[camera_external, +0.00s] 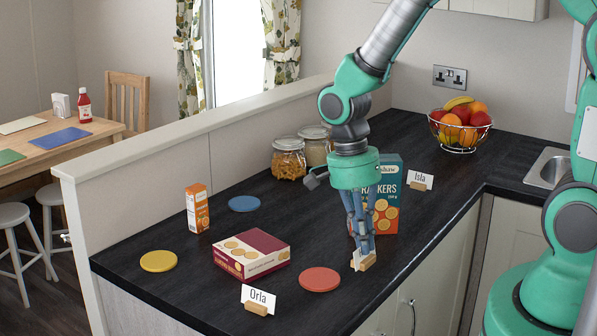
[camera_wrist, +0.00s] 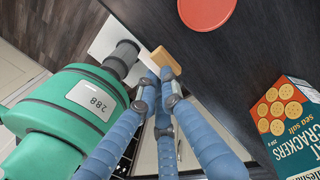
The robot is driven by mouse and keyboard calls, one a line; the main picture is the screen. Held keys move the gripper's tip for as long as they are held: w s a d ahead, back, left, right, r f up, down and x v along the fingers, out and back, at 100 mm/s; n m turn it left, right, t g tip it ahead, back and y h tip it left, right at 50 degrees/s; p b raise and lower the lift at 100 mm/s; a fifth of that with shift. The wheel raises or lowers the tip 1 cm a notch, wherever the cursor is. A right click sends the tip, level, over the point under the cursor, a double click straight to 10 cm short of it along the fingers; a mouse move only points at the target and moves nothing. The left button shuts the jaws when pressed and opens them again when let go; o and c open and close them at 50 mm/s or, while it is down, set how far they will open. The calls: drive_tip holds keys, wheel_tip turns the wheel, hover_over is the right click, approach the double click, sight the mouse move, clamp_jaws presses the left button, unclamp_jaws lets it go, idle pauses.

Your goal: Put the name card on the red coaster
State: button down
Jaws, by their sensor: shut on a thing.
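My gripper (camera_external: 363,246) points down near the counter's front edge and is shut on a name card in a wooden holder (camera_external: 367,264). The holder also shows at the fingertips in the wrist view (camera_wrist: 165,59). The fingers partly hide this card and I cannot read its name. I cannot tell whether it touches the counter. The red coaster (camera_external: 320,279) lies flat and empty just left of my gripper; it shows at the top of the wrist view (camera_wrist: 207,8). Two other name cards stand on the counter: Orla (camera_external: 259,297) at front left and Isla (camera_external: 421,178) behind right.
A cracker box (camera_external: 388,190) stands close behind my gripper. A flat maroon box (camera_external: 252,252), a small orange carton (camera_external: 197,208), a yellow coaster (camera_external: 158,261) and a blue coaster (camera_external: 244,204) are to the left. Jars (camera_external: 289,160) and a fruit bowl (camera_external: 460,132) are farther back.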

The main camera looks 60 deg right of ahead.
drive_tip(key=s+a, duration=0.2)
drive_tip(key=s, duration=0.4)
drive_tip(key=shift+s+f, duration=0.25)
drive_tip(key=shift+w, duration=0.15)
drive_tip(key=b, duration=0.1)
approach(324, 279)
drive_tip(key=shift+s+d+f, duration=0.1)
drive_tip(key=shift+s, duration=0.3)
drive_tip(key=shift+w+x, duration=0.2)
drive_tip(key=shift+x, duration=0.65)
drive_tip(key=shift+w+x, duration=0.15)
drive_tip(key=shift+x, duration=0.7)
drive_tip(key=shift+f, duration=0.2)
drive_tip(key=c, duration=1.9)
unclamp_jaws()
